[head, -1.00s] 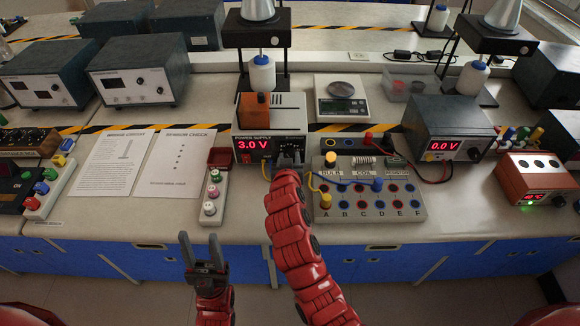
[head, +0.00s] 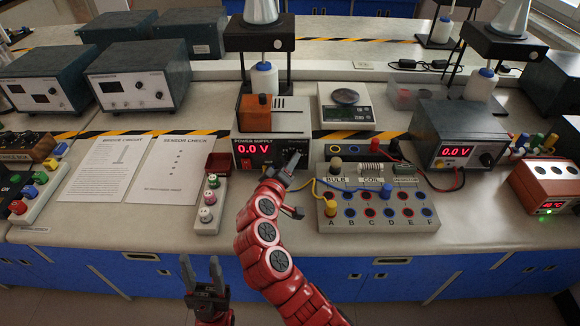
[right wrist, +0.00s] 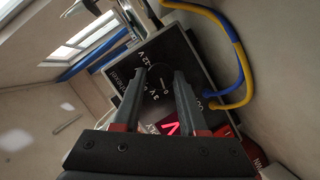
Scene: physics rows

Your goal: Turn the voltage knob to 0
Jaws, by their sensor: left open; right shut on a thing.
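The power supply (head: 288,118) stands at the middle of the bench, its red display (head: 254,149) reading 0.0 V. My right gripper (head: 296,158) reaches its front panel at the right of the display and hides the knob in the head view. In the right wrist view, the dark round voltage knob (right wrist: 159,86) lies between the two fingers of my right gripper (right wrist: 163,78), which are shut on it. Printed voltage marks show around it. My left gripper (head: 202,272) is open and empty in front of the bench edge.
A terminal board (head: 375,219) with yellow and blue leads stands right of my right gripper. A strip of colored plugs (head: 209,217) is to the left. A second supply (head: 457,128) reading 0.0 V is further right. Paper sheets (head: 172,166) lie at left.

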